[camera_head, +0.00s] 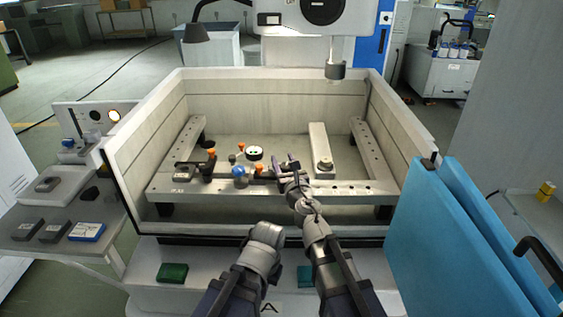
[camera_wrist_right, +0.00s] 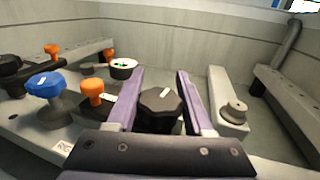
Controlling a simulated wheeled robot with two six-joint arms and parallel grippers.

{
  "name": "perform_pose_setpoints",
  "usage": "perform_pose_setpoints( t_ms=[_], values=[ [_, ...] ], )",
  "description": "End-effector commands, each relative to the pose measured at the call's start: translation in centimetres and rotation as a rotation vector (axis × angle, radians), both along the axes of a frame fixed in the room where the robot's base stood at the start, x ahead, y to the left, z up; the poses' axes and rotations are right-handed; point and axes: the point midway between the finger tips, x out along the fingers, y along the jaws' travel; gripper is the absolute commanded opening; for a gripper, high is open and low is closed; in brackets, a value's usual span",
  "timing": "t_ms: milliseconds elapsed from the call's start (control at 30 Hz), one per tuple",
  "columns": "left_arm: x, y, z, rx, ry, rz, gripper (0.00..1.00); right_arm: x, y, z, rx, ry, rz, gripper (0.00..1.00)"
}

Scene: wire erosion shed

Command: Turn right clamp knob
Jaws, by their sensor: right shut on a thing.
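The black clamp knob (camera_wrist_right: 160,103), faceted with a white mark on top, sits between the two purple fingers of my right gripper (camera_wrist_right: 159,80) in the right wrist view. The gripper is shut on the knob's sides. In the head view my right gripper (camera_head: 286,168) is over the front rail of the tank, and I cannot make out the knob there. The white mark points toward the upper right in the wrist view. My left arm's grey link (camera_head: 264,240) shows in front of the tank, but its gripper fingers are not visible.
A blue knob (camera_wrist_right: 46,85), an orange knob (camera_wrist_right: 93,91) and a round dial (camera_wrist_right: 123,66) stand left of the gripper. A grey block (camera_wrist_right: 226,100) is at right. Tank walls (camera_head: 270,95) surround the rails; blue panels (camera_head: 450,245) stand at right.

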Motion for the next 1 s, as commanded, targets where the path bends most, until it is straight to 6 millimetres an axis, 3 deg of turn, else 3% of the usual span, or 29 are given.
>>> perform_pose_setpoints(
  t_ms=[367, 867, 900, 1000],
  values=[
    [0.0, 0.0, -0.01, 0.0, 0.0, 0.0, 0.0, 0.07, -0.36, -0.01, 0.0, 0.0, -0.135, 0.0],
    [0.0, 0.0, -0.01, 0.0, 0.0, 0.0, 0.0, 0.09, -0.47, -0.01, 0.0, 0.0, -0.151, 0.0],
    [0.0, 0.0, -0.01, 0.0, 0.0, 0.0, 0.0, 0.09, -0.47, -0.01, 0.0, 0.0, -0.151, 0.56],
    [0.0, 0.0, -0.01, 0.0, 0.0, 0.0, 0.0, 0.09, -0.47, -0.01, 0.0, 0.0, -0.151, 0.64]
  ],
)
